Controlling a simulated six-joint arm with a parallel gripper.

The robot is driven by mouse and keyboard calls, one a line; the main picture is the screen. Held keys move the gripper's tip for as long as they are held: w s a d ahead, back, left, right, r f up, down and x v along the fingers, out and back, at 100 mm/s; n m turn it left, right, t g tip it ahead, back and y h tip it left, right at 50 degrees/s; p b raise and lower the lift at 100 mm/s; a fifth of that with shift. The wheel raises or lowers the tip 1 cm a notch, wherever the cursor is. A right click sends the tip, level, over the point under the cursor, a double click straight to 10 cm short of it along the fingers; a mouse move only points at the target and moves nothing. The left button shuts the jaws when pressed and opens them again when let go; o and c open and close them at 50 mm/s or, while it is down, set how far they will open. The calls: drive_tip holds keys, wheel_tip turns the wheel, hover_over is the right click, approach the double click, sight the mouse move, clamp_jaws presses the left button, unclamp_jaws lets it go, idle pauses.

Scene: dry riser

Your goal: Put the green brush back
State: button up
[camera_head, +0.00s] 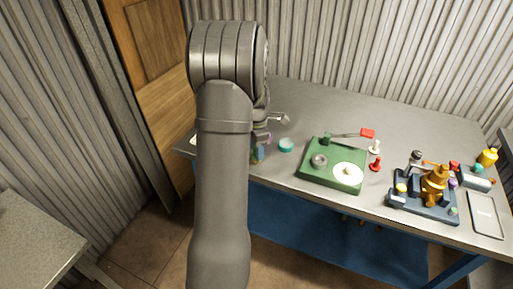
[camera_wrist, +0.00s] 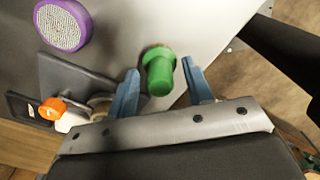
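A green, stubby cylindrical thing (camera_wrist: 159,76) with a wider collar stands out in the wrist view; it looks like the green brush, but its bristles do not show. My gripper (camera_wrist: 160,66) has its two blue fingers spread, one on each side of the green thing. A gap shows on both sides, so they do not look closed on it. In the head view my arm hides most of the gripper and the green thing.
A purple round thing with a meshed face (camera_wrist: 64,26) and a dark grey block (camera_wrist: 75,85) with an orange knob (camera_wrist: 52,108) lie left in the wrist view. In the head view, a teal disc (camera_head: 286,145), green station (camera_head: 313,172) and dark fixture (camera_head: 424,207) stand on the grey table (camera_head: 310,110).

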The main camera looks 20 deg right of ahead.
wheel_tip(320, 180, up, 12)
drive_tip(key=shift+r, duration=0.2)
idle(0.4)
wheel_tip(320, 180, down, 13)
drive_tip(key=shift+r, duration=2.35)
